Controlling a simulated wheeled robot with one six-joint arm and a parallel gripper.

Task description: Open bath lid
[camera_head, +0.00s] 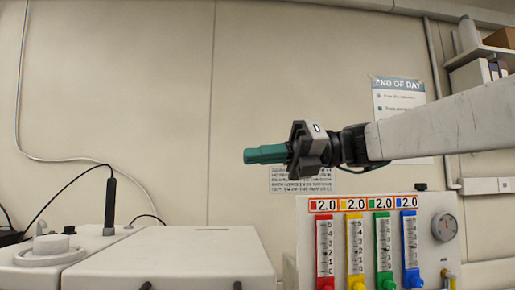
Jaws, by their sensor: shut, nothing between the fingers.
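My gripper (263,154) is in the middle of the view, raised in front of the wall, with its teal fingers pointing left. Its fingers are shut together with nothing between them. A white box-like unit with a broad flat top (175,250) stands below and left of my gripper. This top looks like the bath lid and lies flat, down on the unit. Two small dark fittings show at its front edge. The lower part of the unit is cut off by the frame. My gripper is well above the top and apart from it.
A white device with a round cap (48,246) and a black probe on a cable (110,205) stands at the left. A flowmeter panel (375,205) with coloured columns stands at the right, below my arm. Shelves (480,60) are at the upper right.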

